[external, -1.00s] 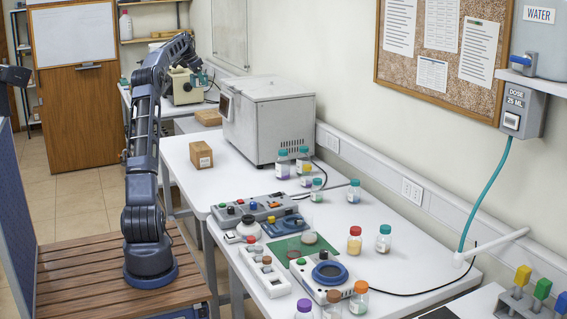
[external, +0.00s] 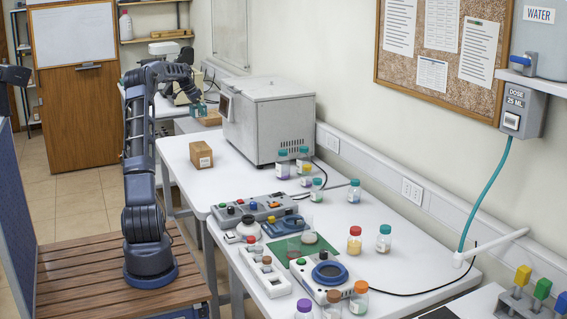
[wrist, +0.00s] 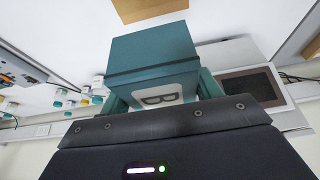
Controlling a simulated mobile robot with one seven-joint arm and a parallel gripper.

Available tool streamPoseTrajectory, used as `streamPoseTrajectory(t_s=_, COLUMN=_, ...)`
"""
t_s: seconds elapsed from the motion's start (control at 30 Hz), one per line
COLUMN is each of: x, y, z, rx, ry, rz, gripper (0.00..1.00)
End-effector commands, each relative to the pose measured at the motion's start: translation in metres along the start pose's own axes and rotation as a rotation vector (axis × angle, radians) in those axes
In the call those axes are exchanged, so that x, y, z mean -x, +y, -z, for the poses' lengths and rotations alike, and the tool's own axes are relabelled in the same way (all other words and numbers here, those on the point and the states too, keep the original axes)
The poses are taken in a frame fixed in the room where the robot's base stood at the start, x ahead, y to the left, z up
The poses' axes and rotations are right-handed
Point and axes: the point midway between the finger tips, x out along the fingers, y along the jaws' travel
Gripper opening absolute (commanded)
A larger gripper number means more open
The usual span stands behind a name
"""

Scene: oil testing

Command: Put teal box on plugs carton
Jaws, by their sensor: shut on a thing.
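My gripper (external: 197,100) is shut on the teal box (wrist: 152,62), whose face with a letter "B" label shows in the wrist view. In the external view the teal box (external: 198,110) is small and partly hidden by my gripper. It is just above or beside a brown carton (external: 212,118) at the far end of the bench; I cannot tell if they touch. A tan surface (wrist: 150,8), probably a carton top, shows beyond the box in the wrist view. Another brown carton (external: 201,155) stands nearer. I cannot read which is the plugs carton.
A large grey machine (external: 268,120) stands right of the cartons. A beige device (external: 185,90) is behind my gripper. Several capped bottles (external: 304,160) and control boxes (external: 255,208) stand on the nearer bench. White bench surface is clear around the nearer carton.

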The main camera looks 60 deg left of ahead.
Motion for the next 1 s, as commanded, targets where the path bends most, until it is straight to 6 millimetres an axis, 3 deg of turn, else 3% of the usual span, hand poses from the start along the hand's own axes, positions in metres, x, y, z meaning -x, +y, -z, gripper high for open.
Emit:
streamPoseTrajectory(t_s=0.43, x=-0.087, y=0.000, z=-0.036, rx=0.000, ry=0.000, rz=-0.002, gripper=0.39)
streamPoseTrajectory(t_s=0.77, x=-0.109, y=0.000, z=-0.045, rx=-0.001, ry=0.001, rz=0.000, gripper=0.39)
streamPoseTrajectory(t_s=1.0, x=-0.138, y=0.000, z=-0.057, rx=0.000, ry=0.001, rz=-0.001, gripper=0.39)
